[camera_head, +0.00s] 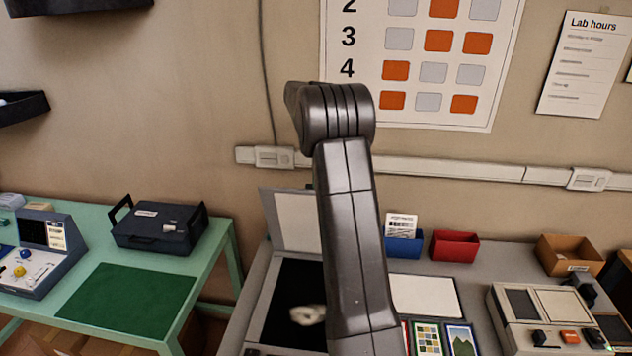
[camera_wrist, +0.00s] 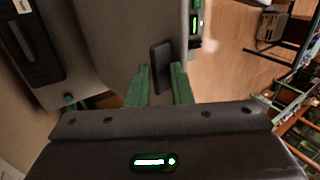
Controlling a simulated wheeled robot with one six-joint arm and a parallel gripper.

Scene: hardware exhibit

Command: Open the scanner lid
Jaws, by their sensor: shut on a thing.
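The scanner lid (camera_head: 297,222) stands raised at the back of the scanner in the head view, its pale inner panel facing forward. The dark scanner bed (camera_head: 283,300) lies uncovered below it, with a small whitish object (camera_head: 307,315) on it. My arm hides the right part of the scanner and lid. In the wrist view, my gripper (camera_wrist: 160,78) has its green fingers shut on a dark tab handle (camera_wrist: 161,60) on the grey lid face (camera_wrist: 115,35). My gripper is hidden in the head view.
Right of my arm are a blue bin (camera_head: 403,246), a red bin (camera_head: 455,246), a cardboard box (camera_head: 568,254), colour cards (camera_head: 426,338) and a beige device (camera_head: 545,310). A green table (camera_head: 135,268) with a dark case (camera_head: 160,227) stands left, across a gap. The wall is close behind.

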